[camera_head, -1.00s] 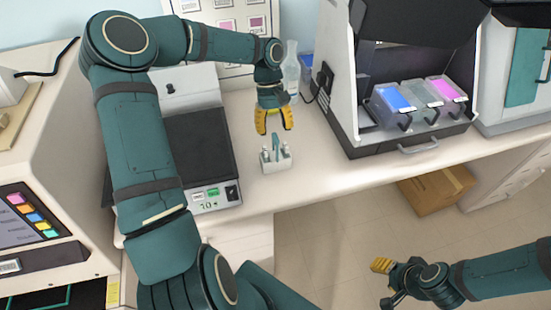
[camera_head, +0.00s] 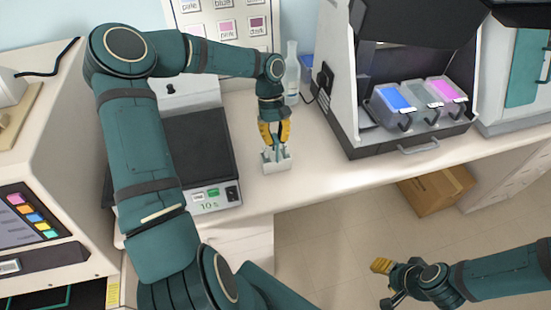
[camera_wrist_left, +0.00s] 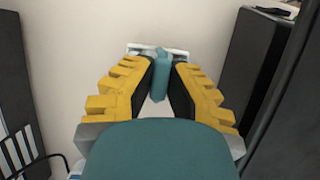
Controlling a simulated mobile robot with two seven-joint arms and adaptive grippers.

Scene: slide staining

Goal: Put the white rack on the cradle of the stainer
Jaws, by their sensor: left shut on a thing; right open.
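The white rack (camera_head: 277,165) stands on the bench just right of the dark-topped device. My left gripper (camera_head: 275,144) is above it, pointing down, with its yellow fingers closed on the rack's teal upright handle. In the left wrist view the handle (camera_wrist_left: 160,78) is between the black finger pads, and the rack's white edge (camera_wrist_left: 136,47) shows beyond them. The open stainer (camera_head: 345,110) is to the right, with blue, grey and pink jars (camera_head: 437,92) in it. I cannot make out its cradle. My right gripper (camera_head: 382,283) is open and empty, low over the floor area.
A device with a dark flat top (camera_head: 195,145) is close to the left of the rack. A clear bottle (camera_head: 291,70) stands behind my left gripper. Bare bench lies between rack and stainer. A cardboard box (camera_head: 437,190) is on the floor.

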